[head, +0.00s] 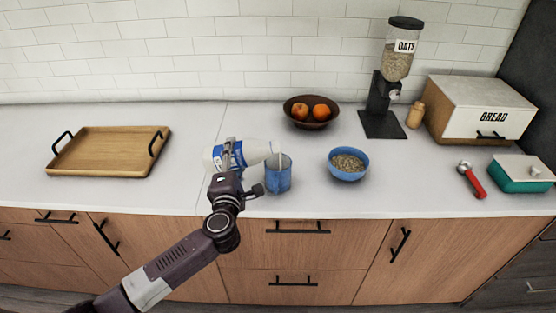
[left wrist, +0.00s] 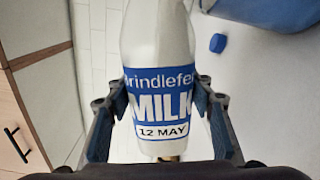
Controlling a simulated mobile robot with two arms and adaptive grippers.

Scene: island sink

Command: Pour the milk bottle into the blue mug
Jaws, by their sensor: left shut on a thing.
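My left gripper (head: 228,170) is shut on the white milk bottle (head: 257,150) around its blue label. The bottle lies tipped almost level, with its neck pointing right. Its mouth is over the rim of the blue mug (head: 278,178). A thin pale streak shows at the mouth above the mug and looks like milk running down. The mug stands upright on the counter; its inside is mostly hidden. In the left wrist view the bottle (left wrist: 160,75) sits between both fingers (left wrist: 160,115), its MILK label facing the camera. My right gripper is not in view.
A blue bowl of oats (head: 348,175) stands right of the mug, with a fruit bowl (head: 290,118) behind. A wooden tray (head: 100,170) lies left. An oats dispenser (head: 382,122), bread box (head: 450,105), red-handled scoop (head: 478,187) and teal box (head: 515,184) are right. A small blue object (left wrist: 217,43) lies apart.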

